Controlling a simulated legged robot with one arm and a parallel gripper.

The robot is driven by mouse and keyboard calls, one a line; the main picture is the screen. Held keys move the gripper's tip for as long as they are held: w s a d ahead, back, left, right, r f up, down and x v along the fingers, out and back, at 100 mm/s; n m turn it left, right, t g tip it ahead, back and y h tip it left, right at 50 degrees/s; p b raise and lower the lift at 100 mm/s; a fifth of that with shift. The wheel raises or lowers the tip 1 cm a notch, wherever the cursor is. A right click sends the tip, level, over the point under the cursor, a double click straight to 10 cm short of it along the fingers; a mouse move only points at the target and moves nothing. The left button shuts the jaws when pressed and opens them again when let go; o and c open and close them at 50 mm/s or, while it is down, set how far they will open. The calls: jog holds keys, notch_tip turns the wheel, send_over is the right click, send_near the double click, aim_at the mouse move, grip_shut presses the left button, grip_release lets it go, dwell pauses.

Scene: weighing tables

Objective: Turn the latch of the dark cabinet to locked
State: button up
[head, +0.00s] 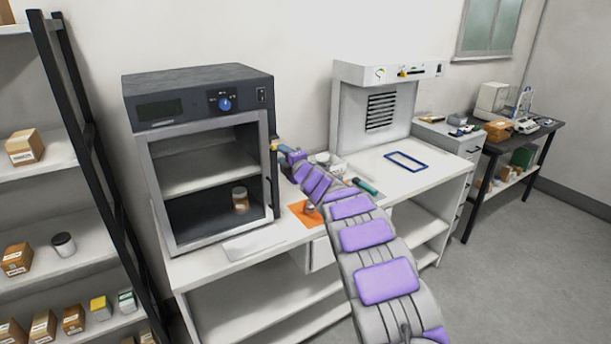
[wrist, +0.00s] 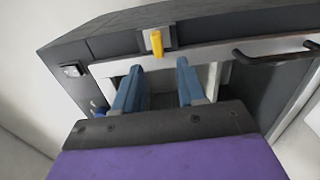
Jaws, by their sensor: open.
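The dark cabinet (head: 195,85) stands on the left of the white bench, its light-framed glass door (head: 163,215) looking closed. Its latch (wrist: 156,42) has a yellow lever on a pale plate at the door's edge, and it also shows small in the head view (head: 275,147). In the wrist view the lever lies across the line of the black door handle (wrist: 275,50). My gripper (wrist: 158,72) is open, its two blue fingers pointing at the latch with the lever just beyond the tips, apparently not touching. In the head view my gripper (head: 289,153) is partly hidden by my arm.
A brown jar (head: 240,199) stands inside the cabinet. An orange mat (head: 303,214), a blue frame (head: 405,161) and a white hood (head: 370,110) are on the bench. A shelf rack (head: 75,110) stands left; the floor at right is clear.

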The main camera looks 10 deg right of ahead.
jog(key=p+v, duration=0.1)
jog(key=v, duration=1.3)
jog(key=shift+d+r, duration=0.25)
jog(key=shift+r, duration=0.15)
jog(key=shift+w+a, duration=0.1)
